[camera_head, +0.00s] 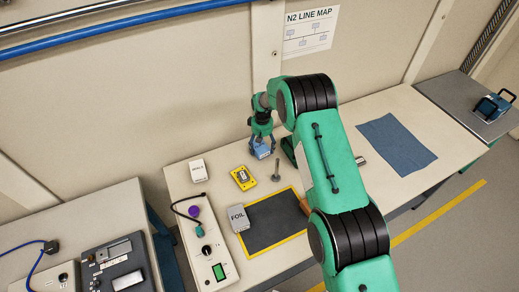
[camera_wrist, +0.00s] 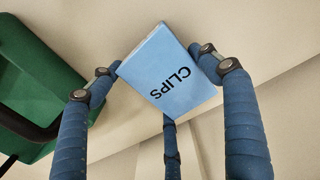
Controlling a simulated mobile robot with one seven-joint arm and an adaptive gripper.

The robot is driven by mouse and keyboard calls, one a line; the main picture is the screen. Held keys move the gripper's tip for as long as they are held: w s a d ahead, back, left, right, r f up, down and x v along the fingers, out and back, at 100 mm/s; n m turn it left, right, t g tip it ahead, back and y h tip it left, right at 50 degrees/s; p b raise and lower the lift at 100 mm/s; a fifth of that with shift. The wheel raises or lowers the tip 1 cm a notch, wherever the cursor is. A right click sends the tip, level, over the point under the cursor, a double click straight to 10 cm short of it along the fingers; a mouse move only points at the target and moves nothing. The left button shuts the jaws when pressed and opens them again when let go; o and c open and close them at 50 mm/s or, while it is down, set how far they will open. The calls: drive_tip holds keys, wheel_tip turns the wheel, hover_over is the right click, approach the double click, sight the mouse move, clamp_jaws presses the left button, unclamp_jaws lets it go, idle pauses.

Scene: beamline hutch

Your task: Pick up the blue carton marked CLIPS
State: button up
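The blue carton marked CLIPS (camera_wrist: 172,75) fills the middle of the wrist view, its printed face towards the camera and the lettering slanted. My gripper (camera_wrist: 158,70) has blue ribbed fingers on its left and right sides, with their tips against it. A third finger shows below, partly hidden behind the carton. In the head view the carton (camera_head: 262,151) is a small blue shape at the tips of my gripper (camera_head: 262,143), over the back of the table. I cannot tell whether its underside touches the table.
A yellow-edged dark mat (camera_head: 272,222), a grey FOIL box (camera_head: 238,217), a yellow device (camera_head: 243,178), a small post on a base (camera_head: 276,177) and a white box (camera_head: 198,170) are on the table nearby. A blue cloth (camera_head: 396,142) lies to the right. The wall is close behind.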

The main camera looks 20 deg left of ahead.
sight(262, 144)
drive_tip(key=c, duration=0.4)
drive_tip(key=shift+r, duration=4.95)
